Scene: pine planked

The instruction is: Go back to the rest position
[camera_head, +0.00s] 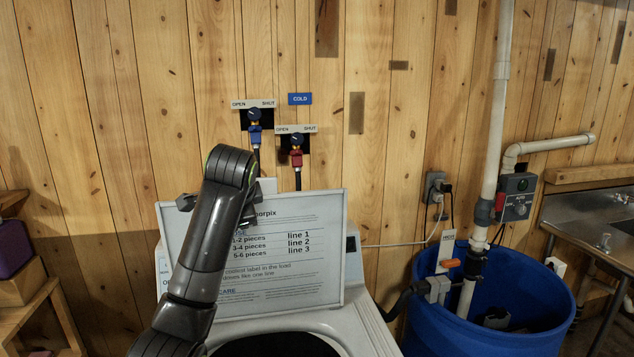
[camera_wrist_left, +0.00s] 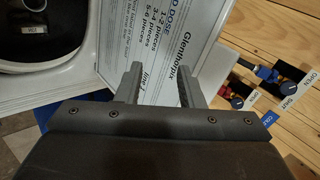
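My left arm rises from the lower left in the head view, in front of a white instruction lid panel (camera_head: 320,270). Its gripper is mostly hidden behind my wrist there. In the left wrist view my left gripper (camera_wrist_left: 160,88) shows two grey fingers well apart with nothing between them. The printed panel (camera_wrist_left: 165,35) lies beyond the fingers. My right gripper is in neither view.
A blue valve (camera_head: 254,135) and a red valve (camera_head: 296,157) sit on the plank wall behind the washer (camera_head: 365,325). A blue barrel (camera_head: 545,335) with a white pipe (camera_head: 491,130) and a metal sink (camera_head: 590,215) stand right. Wooden shelving (camera_head: 25,285) stands left.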

